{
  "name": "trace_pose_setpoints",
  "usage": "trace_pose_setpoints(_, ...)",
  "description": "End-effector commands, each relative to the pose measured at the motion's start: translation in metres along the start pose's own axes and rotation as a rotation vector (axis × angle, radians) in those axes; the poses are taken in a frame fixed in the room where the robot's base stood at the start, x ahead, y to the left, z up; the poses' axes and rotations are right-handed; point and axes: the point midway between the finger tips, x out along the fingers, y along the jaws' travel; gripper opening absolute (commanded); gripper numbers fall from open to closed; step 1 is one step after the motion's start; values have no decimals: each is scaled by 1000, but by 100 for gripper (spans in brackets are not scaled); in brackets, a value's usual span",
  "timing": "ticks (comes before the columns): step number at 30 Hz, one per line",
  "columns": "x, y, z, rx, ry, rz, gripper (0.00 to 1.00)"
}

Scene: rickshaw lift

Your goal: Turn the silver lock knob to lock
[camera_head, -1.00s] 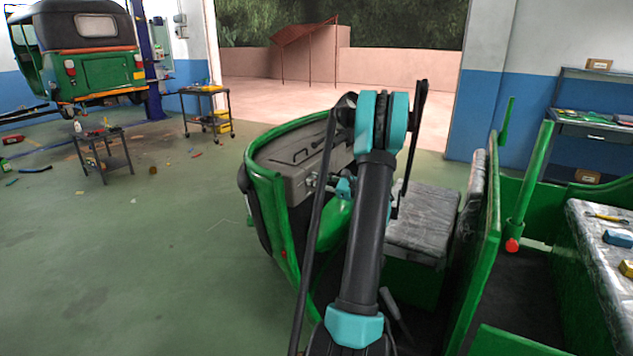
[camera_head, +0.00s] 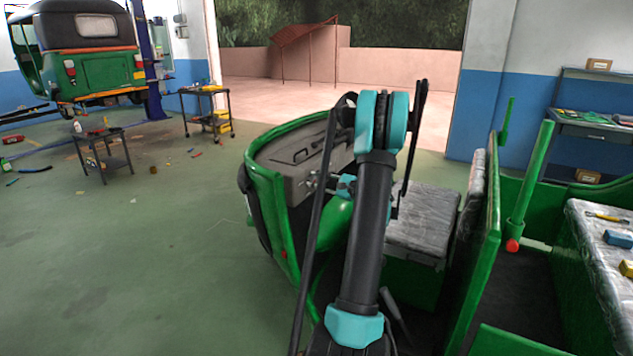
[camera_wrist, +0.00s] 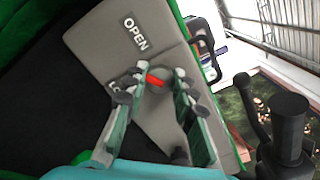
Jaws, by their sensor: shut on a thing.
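In the wrist view, the silver lock knob (camera_wrist: 156,86) with a red mark sits on a grey panel (camera_wrist: 100,45). The panel bears the word OPEN on a dark label (camera_wrist: 135,32); a second label near the left fingertip is mostly hidden. My gripper (camera_wrist: 154,92) has one finger on each side of the knob and is shut on it. In the head view, my gripper (camera_head: 322,184) is at the grey dashboard (camera_head: 293,160) of the green rickshaw. The knob is too small to make out there.
A black handlebar grip (camera_wrist: 290,125) stands close at the right in the wrist view. In the head view, the rickshaw's front seat (camera_head: 424,215) lies right of my arm. Two small carts, one of them dark (camera_head: 103,140), stand at the left.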

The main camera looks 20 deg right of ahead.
Motion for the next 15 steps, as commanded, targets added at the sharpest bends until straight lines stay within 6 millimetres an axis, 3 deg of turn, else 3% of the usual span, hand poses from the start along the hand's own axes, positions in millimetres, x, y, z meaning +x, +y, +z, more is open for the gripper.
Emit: trace_pose_setpoints(15,0,1,0,-489,0,1,0)
